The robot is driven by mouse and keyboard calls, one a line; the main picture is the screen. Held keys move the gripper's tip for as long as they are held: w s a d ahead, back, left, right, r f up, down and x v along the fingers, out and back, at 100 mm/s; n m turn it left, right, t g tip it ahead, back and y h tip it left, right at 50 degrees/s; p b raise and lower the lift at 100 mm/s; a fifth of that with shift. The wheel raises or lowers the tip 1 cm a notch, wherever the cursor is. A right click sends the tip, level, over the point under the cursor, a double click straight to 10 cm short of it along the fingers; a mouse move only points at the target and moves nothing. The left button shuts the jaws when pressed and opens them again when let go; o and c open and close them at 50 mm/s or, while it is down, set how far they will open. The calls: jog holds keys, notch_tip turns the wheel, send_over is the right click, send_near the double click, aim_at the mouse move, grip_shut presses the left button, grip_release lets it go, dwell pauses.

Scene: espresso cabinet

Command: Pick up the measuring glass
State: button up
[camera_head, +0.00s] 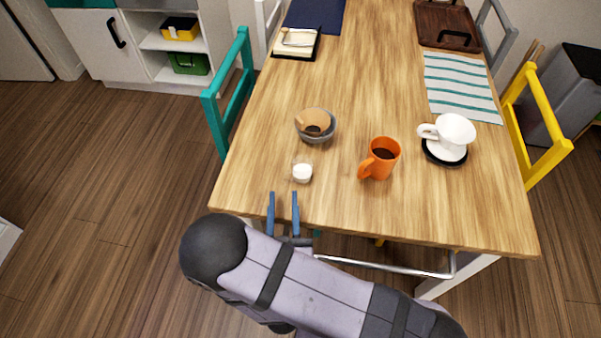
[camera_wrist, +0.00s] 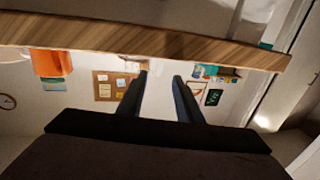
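The measuring glass (camera_head: 302,174) looks like a small clear cup with white contents. It stands upright on the wooden table (camera_head: 262,160) near the front edge. My gripper (camera_head: 283,198) is open and empty, its two blue fingers pointing toward the table's front edge, short of the glass and slightly left of it in the head view. In the wrist view, which appears upside down, the open fingers (camera_wrist: 159,75) show with a pale background between them. I cannot make out the glass there.
An orange mug (camera_head: 383,161) with dark contents stands right of the glass. A grey bowl (camera_head: 318,138) holding a brown cup (camera_head: 313,118) is behind it. A white dripper-like cup (camera_head: 455,130) sits on a black base (camera_head: 444,159) farther right. The table's front left is clear.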

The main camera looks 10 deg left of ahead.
aim_at(284, 181)
jog(key=shift+w+a, duration=0.2)
jog(key=shift+w, duration=0.9)
jog(key=shift+w+a, duration=0.2)
jog(key=shift+w, duration=0.9)
grip_shut()
